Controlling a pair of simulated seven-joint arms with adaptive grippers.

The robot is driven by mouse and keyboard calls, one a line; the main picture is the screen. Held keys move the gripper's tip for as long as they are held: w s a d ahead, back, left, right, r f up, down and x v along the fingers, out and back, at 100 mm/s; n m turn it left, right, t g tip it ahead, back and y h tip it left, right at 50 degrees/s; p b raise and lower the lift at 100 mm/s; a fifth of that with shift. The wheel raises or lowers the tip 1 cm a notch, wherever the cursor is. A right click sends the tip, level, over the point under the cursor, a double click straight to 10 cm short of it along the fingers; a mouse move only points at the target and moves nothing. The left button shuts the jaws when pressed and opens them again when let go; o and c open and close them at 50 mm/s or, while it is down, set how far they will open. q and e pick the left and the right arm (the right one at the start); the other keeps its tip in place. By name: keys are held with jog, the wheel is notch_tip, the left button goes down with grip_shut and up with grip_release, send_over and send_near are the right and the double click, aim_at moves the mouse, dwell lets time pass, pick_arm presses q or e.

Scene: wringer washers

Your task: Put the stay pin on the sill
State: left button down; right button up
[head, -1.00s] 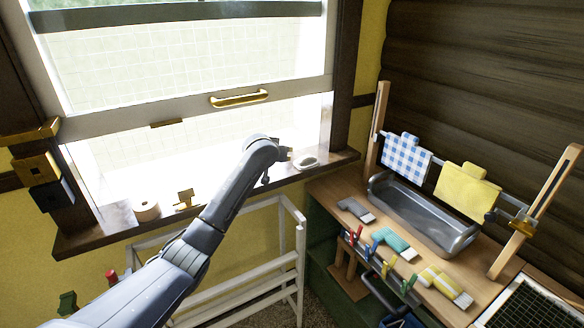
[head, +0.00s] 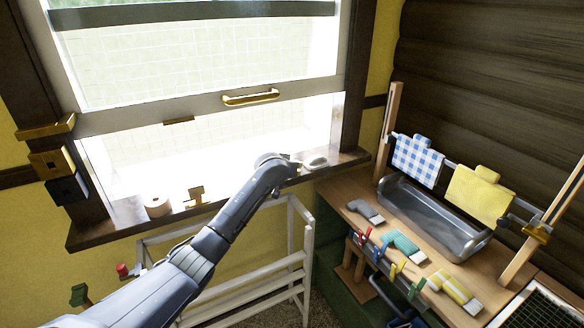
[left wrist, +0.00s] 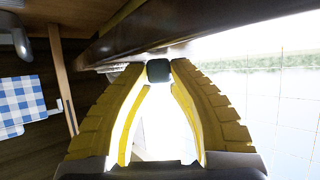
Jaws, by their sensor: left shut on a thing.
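The wooden window sill (head: 110,228) runs below the raised window in the head view; its dark edge (left wrist: 150,38) also crosses the upper left wrist view. My left gripper (left wrist: 158,72) has its yellow fingers closed on a small dark, blunt-ended piece, which I take to be the stay pin (left wrist: 158,71). Most of the pin is hidden. In the head view my left gripper (head: 292,168) is at the sill's right part, beside a pale oval dish, largely hidden behind its arm. I cannot tell whether the pin touches the sill. My right gripper is not in view.
On the sill stand a pale roll (head: 157,207), a small brass piece (head: 196,196) and the pale oval dish (head: 316,163). A white rack (head: 290,295) stands below. At right a bench holds a metal tub (head: 435,220) and cloths. The sill between brass piece and arm looks clear.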

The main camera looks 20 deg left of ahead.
pick_arm(q)
jog(key=shift+f, duration=0.1)
jog(key=c, duration=1.2)
grip_release()
jog(key=shift+c, duration=0.2)
jog(key=v, duration=1.2)
